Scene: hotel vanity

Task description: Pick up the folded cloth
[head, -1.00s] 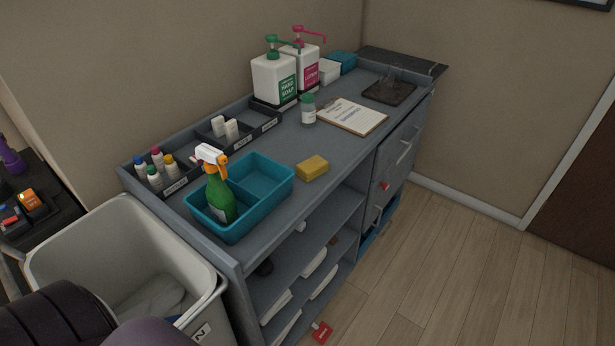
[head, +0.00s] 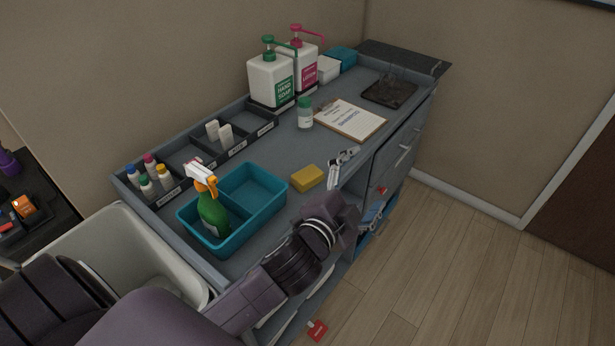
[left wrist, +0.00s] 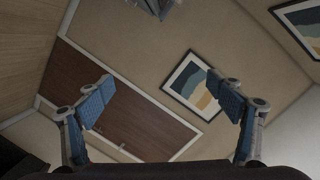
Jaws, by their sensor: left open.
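I cannot tell for certain which thing is the folded cloth. White folded-looking items (head: 318,283) lie on the open shelves under the counter, mostly hidden behind my left arm. My left gripper (head: 364,184) is in front of the counter's front edge, right of the yellow sponge. Its fingers are spread and nothing is between them. In the left wrist view the same open gripper (left wrist: 166,95) faces a wall, a brown door and framed pictures, with no cloth between the fingers. My right gripper is not in view.
On the counter are a teal tray (head: 270,211) with a green spray bottle (head: 212,215), a yellow sponge (head: 307,178), a clipboard (head: 352,120), a green-capped jar (head: 305,114) and two pump bottles (head: 270,80). A white bin (head: 110,233) stands at left. The floor at right is clear.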

